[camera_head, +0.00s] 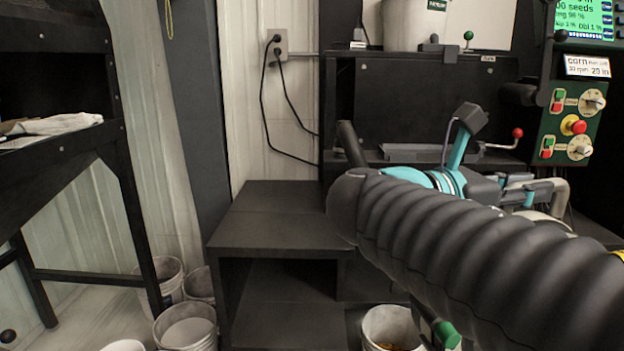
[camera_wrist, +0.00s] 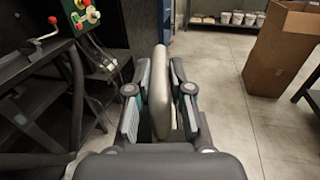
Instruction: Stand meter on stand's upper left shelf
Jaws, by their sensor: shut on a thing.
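In the wrist view my gripper (camera_wrist: 160,85) is shut on a flat, pale grey-beige thing with a rounded edge, which I take to be the meter (camera_wrist: 160,95). It is seen edge-on between the two fingers, so its face is hidden. In the head view my dark ribbed arm hides most of the gripper and the meter. The black stand (camera_head: 240,237) has a low left part with a bare upper shelf (camera_head: 285,195) and an open compartment below it. The held thing is off to the right of that shelf.
A taller black section (camera_head: 430,95) with a red-knobbed lever (camera_head: 517,133) stands behind my arm. A green control panel (camera_head: 570,130) is at right. Buckets (camera_head: 185,333) stand on the floor by a black rack (camera_head: 130,190). A cardboard box (camera_wrist: 280,55) shows in the wrist view.

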